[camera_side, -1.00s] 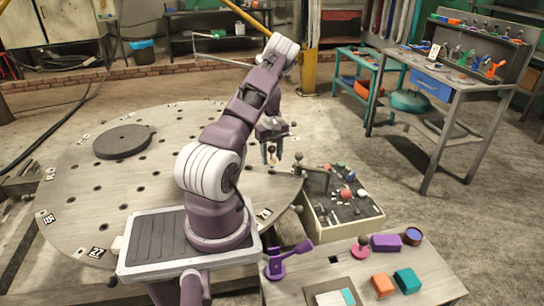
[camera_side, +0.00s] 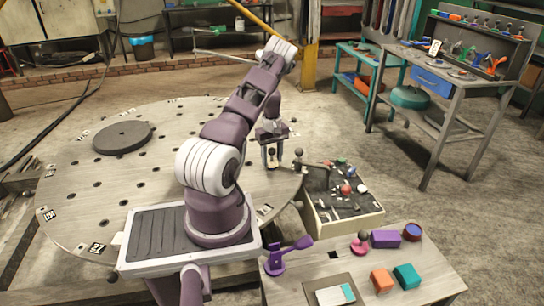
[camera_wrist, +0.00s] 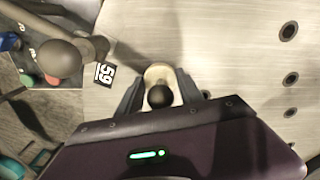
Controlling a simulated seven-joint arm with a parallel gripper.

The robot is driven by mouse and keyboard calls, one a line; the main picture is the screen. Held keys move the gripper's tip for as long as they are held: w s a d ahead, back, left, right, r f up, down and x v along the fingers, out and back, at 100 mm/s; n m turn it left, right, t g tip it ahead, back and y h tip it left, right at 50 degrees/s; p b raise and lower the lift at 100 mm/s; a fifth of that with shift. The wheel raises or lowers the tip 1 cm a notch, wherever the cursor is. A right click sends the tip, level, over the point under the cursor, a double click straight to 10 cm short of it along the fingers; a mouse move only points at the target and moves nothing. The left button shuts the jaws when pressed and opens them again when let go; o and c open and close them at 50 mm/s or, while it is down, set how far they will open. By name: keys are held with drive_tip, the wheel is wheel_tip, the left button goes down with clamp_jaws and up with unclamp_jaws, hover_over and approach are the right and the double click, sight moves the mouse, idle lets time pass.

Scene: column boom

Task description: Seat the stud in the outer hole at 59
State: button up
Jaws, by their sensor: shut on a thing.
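My gripper (camera_side: 271,157) is over the right edge of the round steel table (camera_side: 72,185), pointing down. Its two fingers (camera_wrist: 159,92) are shut on the stud (camera_wrist: 159,76), a pale piece with a dark ball knob on top. The stud also shows between the fingers in the side view (camera_side: 272,158). The white 59 label (camera_wrist: 104,74) lies on the table just left of the fingers in the wrist view. The outer hole at 59 is not visible, and I cannot tell whether the stud's lower end is in it.
A ball-topped post (camera_wrist: 60,58) on an arm stands left of the 59 label. Several open holes, one here (camera_wrist: 291,78), lie to the right in the wrist view. A parts bin (camera_side: 345,215) stands beside the table. A dark disc (camera_side: 122,137) lies on the table's far side.

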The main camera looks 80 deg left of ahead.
sight(272, 148)
drive_tip(key=shift+f, duration=0.95)
drive_tip(key=o, duration=1.1)
drive_tip(key=shift+o, duration=0.2)
drive_tip(key=shift+r, duration=3.8)
drive_tip(key=o, duration=0.6)
drive_tip(key=shift+c, duration=0.2)
